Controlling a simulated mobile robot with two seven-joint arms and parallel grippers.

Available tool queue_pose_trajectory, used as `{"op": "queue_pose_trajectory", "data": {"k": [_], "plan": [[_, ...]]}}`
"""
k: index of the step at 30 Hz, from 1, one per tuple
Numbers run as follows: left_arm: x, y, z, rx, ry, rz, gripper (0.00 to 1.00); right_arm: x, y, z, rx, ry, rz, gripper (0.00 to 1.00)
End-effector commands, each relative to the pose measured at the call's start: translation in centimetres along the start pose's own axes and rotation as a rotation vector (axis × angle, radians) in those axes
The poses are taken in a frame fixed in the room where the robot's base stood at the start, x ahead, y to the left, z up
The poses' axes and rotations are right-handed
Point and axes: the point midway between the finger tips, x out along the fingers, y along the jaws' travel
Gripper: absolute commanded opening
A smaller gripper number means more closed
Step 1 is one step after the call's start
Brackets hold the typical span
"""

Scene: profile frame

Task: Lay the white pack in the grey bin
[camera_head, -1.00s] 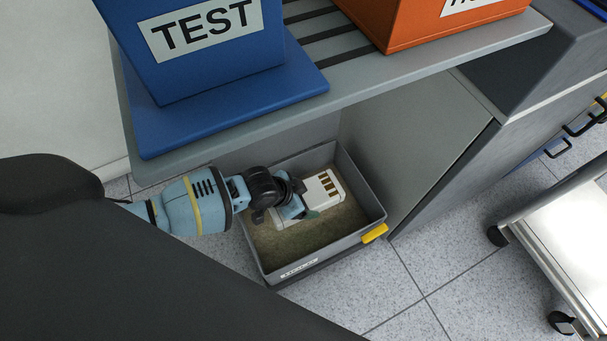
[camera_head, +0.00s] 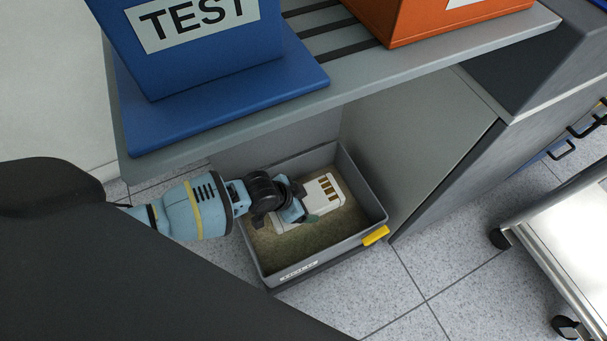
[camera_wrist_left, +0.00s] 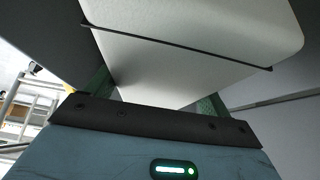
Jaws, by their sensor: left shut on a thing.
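The white pack (camera_head: 324,190) has several gold-brown contact strips at its far end. It is inside the walls of the grey bin (camera_head: 345,245), over the bin's brownish floor; I cannot tell whether it touches that floor. My left gripper (camera_head: 305,208) reaches into the bin from the left and is shut on the pack's near part. In the left wrist view the white pack (camera_wrist_left: 190,50) fills the space between the green-padded fingers, with a dark seam across it. The gripper hides part of the pack in the head view. My right gripper is not in view.
A grey shelf (camera_head: 420,72) overhangs the bin's back, carrying a blue TEST bin (camera_head: 200,55) and an orange bin (camera_head: 430,20). A grey cabinet side (camera_head: 415,140) stands just right of the bin. A white-topped cart (camera_head: 575,230) stands at the right, with free floor between.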

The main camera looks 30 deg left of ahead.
Motion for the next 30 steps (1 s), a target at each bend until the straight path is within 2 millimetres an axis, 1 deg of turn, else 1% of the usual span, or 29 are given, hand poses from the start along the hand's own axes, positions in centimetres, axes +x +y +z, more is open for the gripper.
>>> {"op": "queue_pose_trajectory", "data": {"k": [6,16,30], "plan": [[0.3,0.0,0.1,0.0,0.004,0.0,0.42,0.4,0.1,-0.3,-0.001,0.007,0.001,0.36],[0.8,0.0,0.3,0.0,0.004,0.0,0.42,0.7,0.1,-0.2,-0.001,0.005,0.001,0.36],[1.4,0.0,0.8,0.0,0.004,0.0,0.42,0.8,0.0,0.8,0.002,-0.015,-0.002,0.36]]}}
